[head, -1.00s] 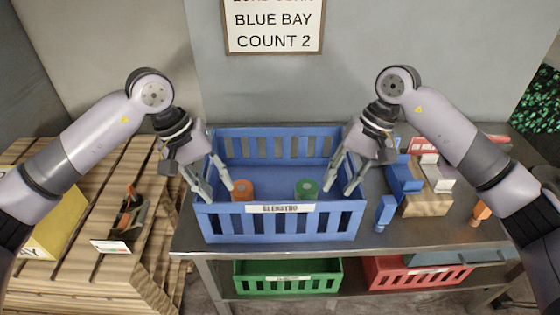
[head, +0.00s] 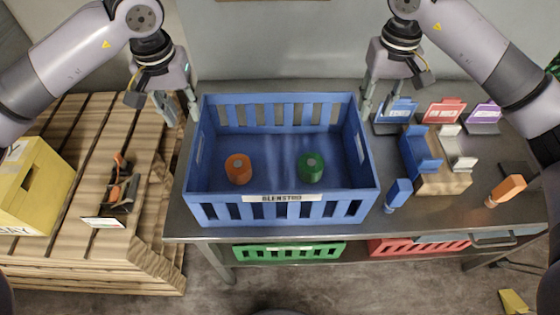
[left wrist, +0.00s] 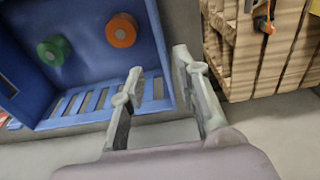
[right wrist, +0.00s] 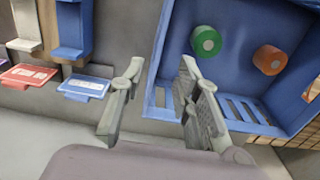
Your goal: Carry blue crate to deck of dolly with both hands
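The blue crate (head: 362,160) stands on the steel table and holds an orange roll (head: 238,169) and a green roll (head: 311,167). My left gripper (head: 178,106) is open and empty by the crate's back left corner. In the left wrist view its fingers (left wrist: 158,66) appear on either side of the crate's side wall line, without closing on it. My right gripper (head: 377,103) is open and empty by the back right corner. In the right wrist view its fingers (right wrist: 159,68) likewise appear either side of the wall line. I cannot make out a dolly.
A wooden pallet stack (head: 68,125) with a yellow box (head: 35,187) stands at the left. To the right of the crate are a wooden block (head: 440,182), blue pieces, label stands and an orange piece (head: 507,189). Green (head: 290,252) and red crates (head: 400,246) sit below.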

